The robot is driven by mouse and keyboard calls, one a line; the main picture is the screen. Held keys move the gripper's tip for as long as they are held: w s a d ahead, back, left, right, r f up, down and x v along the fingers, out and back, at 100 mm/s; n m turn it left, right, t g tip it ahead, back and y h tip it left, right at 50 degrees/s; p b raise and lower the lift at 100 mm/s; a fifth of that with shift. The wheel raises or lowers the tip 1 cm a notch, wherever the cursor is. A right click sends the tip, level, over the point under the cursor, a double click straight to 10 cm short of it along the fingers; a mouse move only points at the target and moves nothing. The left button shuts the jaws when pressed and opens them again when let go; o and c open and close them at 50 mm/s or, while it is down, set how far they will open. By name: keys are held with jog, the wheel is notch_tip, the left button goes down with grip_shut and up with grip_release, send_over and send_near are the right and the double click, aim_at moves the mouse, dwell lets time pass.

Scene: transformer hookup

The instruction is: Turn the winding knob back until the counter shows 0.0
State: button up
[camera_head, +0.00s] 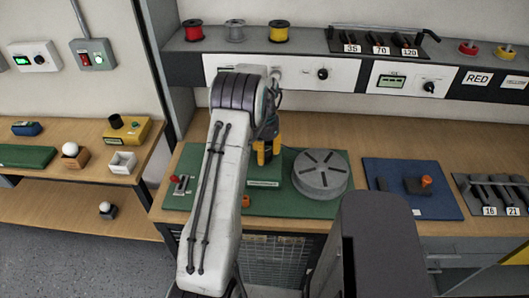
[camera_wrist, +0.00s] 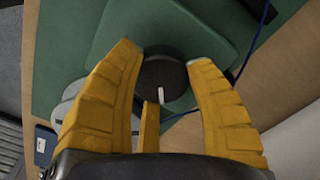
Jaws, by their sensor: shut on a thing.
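The winding knob (camera_wrist: 163,80) is dark and round with a white pointer mark, on top of a green housing (camera_wrist: 110,32) in the wrist view. My gripper (camera_wrist: 166,62) has its yellow fingers closed on opposite sides of the knob. In the head view, my gripper (camera_head: 265,152) points down at the green unit on the bench, and my arm and fingers hide the knob. The housing's small front label or window (camera_head: 263,183) is too small to read, so I cannot tell any counter value.
A grey slotted disc (camera_head: 320,174) stands right of my gripper on the green base (camera_head: 283,207). A red-handled switch (camera_head: 180,184) is at its left. A blue board (camera_head: 407,207) lies farther right. The shelf's front panels (camera_head: 285,75) are behind. A blue cable (camera_wrist: 262,22) runs near the housing.

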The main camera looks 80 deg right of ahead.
jog(key=n+b, duration=0.1)
jog(key=n, duration=0.3)
jog(key=shift+f+n+b, duration=0.1)
jog(key=shift+n+b, duration=0.2)
jog(key=n+b, duration=0.1)
jog(key=n, duration=0.4)
dwell(0.4)
jog(key=o, duration=1.2)
notch_tip(320, 180, up, 12)
jog(key=shift+r, duration=0.1)
dwell(0.9)
